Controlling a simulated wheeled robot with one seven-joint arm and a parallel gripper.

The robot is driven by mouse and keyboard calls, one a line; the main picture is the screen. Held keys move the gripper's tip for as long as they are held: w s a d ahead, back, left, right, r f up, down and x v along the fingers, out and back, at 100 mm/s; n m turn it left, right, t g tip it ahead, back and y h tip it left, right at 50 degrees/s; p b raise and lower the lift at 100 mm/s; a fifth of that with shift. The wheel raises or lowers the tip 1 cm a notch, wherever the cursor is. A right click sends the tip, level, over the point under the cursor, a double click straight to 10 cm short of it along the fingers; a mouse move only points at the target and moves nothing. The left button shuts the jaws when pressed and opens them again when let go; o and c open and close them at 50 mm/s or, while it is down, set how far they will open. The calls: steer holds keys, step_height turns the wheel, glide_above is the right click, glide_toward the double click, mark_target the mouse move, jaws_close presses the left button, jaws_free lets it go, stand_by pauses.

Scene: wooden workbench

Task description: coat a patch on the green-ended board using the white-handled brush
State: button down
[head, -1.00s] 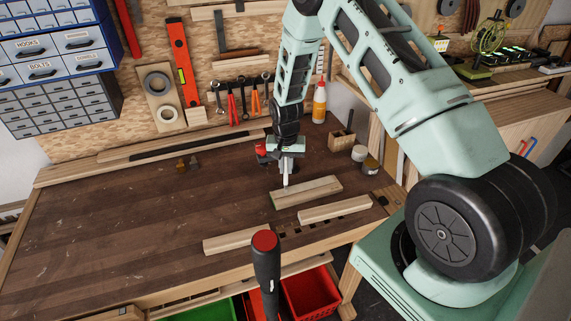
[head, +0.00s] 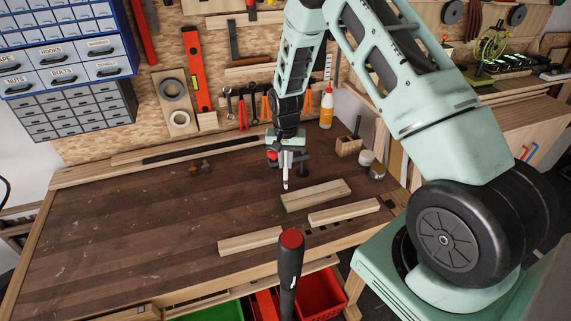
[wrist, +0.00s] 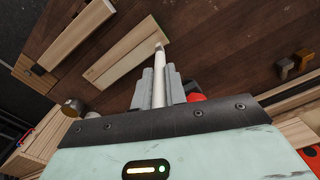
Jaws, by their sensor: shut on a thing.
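My gripper (head: 287,167) is shut on the white-handled brush (head: 286,183), which points down over the bench. In the wrist view the brush (wrist: 159,75) stands out between the fingers of my gripper (wrist: 158,88). The green-ended board (head: 318,195) lies flat, with its thin green end (head: 285,207) to the left. In the wrist view the brush tip shows beside the long edge of this board (wrist: 122,55), near one end. The tip appears above and just behind the board in the head view; I cannot tell its exact height or any contact.
Two plain boards (head: 344,212) (head: 250,241) lie nearer the front edge. Small jars (head: 377,171) and a wooden holder (head: 348,146) stand at the right, with a glue bottle (head: 326,108) behind. A red item (head: 271,155) shows beside my gripper. The left bench is largely clear.

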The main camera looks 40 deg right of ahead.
mark_target(286, 153)
steer(key=shift+r+p, duration=0.6)
steer(key=shift+r, duration=0.8)
steer(key=shift+d+f, duration=0.1)
steer(key=shift+f, duration=0.05)
